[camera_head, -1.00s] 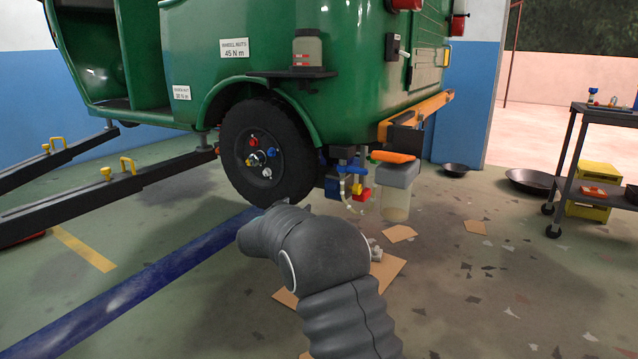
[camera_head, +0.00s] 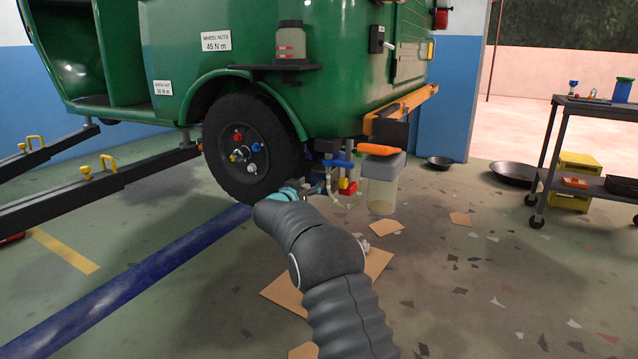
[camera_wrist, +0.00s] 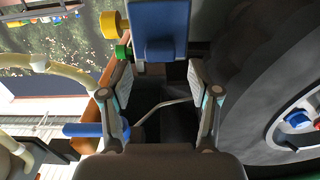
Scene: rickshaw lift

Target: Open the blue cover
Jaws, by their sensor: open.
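The blue cover (camera_wrist: 160,28) shows as a flat blue panel at the top centre of the wrist view. My gripper (camera_wrist: 160,78) is open, its two fingers spread below the panel with nothing gripped between them. The fingertips reach close to the panel's lower edge; whether they touch it I cannot tell. In the head view my arm extends to the area beside the wheel, under the green rickshaw (camera_head: 330,95). My fingers and most of the cover are hidden there by my own arm and wrist.
The black wheel (camera_head: 250,148) stands close on one side, and its tyre (camera_wrist: 262,75) fills the right of the wrist view. A grey-lidded container (camera_head: 381,195) and small coloured fittings (camera_head: 346,187) are close by. Cardboard lies on the floor. A black cart (camera_head: 590,185) stands far right.

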